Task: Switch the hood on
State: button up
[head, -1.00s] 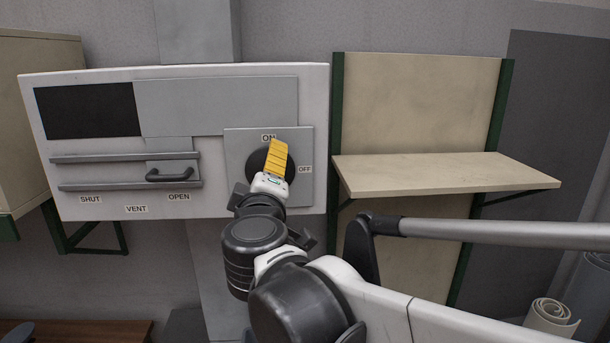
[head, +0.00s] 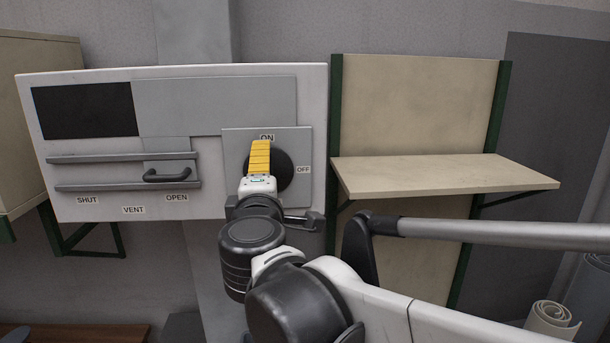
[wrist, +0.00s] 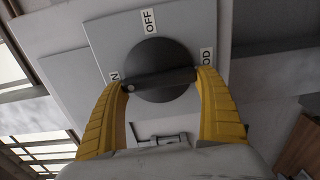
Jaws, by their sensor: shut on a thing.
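The round black knob (head: 283,168) sits on a grey square plate (head: 302,140) at the right of the white panel. The ON label (head: 267,137) is above it and the OFF label (head: 303,170) to its right. In the wrist view the knob (wrist: 166,55) has a raised bar (wrist: 160,80) with a white dot at its left end, beside the partly hidden ON label (wrist: 115,77). My gripper (wrist: 163,79) has its yellow fingers shut on the two ends of this bar. In the head view my gripper (head: 260,150) covers the knob's left part.
On the same white panel (head: 90,208), left of the knob, a black slider handle (head: 167,175) sits at the OPEN label (head: 177,198), between rails. A beige shelf (head: 440,176) juts out to the right. A beige cabinet (head: 30,120) stands at far left.

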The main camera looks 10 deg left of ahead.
jog(key=o, duration=1)
jog(key=shift+o, duration=0.2)
jog(key=v, duration=1.2)
jog(key=shift+s+f, duration=0.1)
